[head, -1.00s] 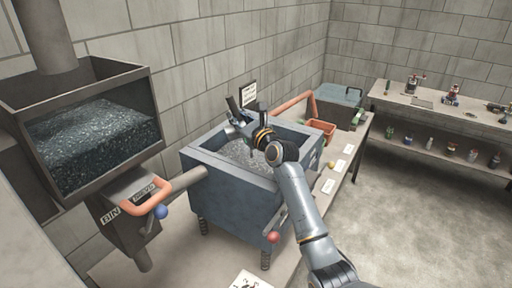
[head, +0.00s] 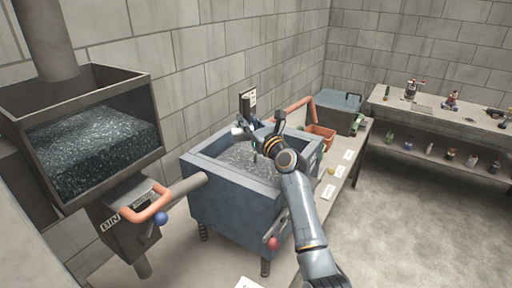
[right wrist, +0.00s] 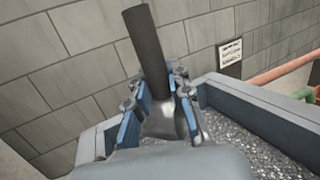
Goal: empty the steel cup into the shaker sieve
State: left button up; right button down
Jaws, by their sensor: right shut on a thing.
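The shaker sieve is a blue-grey open box (head: 225,192) on springs, with grey granules (head: 240,160) inside. My right gripper (head: 248,130) is over its far side. The steel cup (head: 237,131) shows as a small bright metal shape at the gripper. In the right wrist view the gripper (right wrist: 160,112) is shut on the cup's shiny metal part (right wrist: 165,123), and a dark rod-like handle (right wrist: 148,50) rises from between the fingers. The cup's mouth and contents are hidden. The granules also show at the right of the wrist view (right wrist: 245,135). My left gripper is not in view.
A bin of dark granules (head: 95,150) with an orange handle (head: 148,207) stands at left. A block wall is close behind. Shelves (head: 440,110) stand at right.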

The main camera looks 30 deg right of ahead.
jog(key=shift+s+d+r+m+t+h, duration=0.15)
jog(key=shift+d+m+t+h, duration=0.25)
jog(key=shift+m, duration=0.4)
jog(key=shift+d+m, duration=0.2)
jog(key=shift+m, duration=0.1)
jog(key=d+m+h, duration=0.1)
jog(key=m, duration=0.1)
jog(key=d+r+m+p, duration=0.1)
jog(key=m, duration=0.1)
jog(key=s+d+r+m+t+h+p, duration=0.1)
jog(key=m, duration=0.1)
jog(key=shift+d+r+m+h, duration=0.2)
jog(key=shift+m+h, duration=0.1)
jog(key=shift+m, duration=0.1)
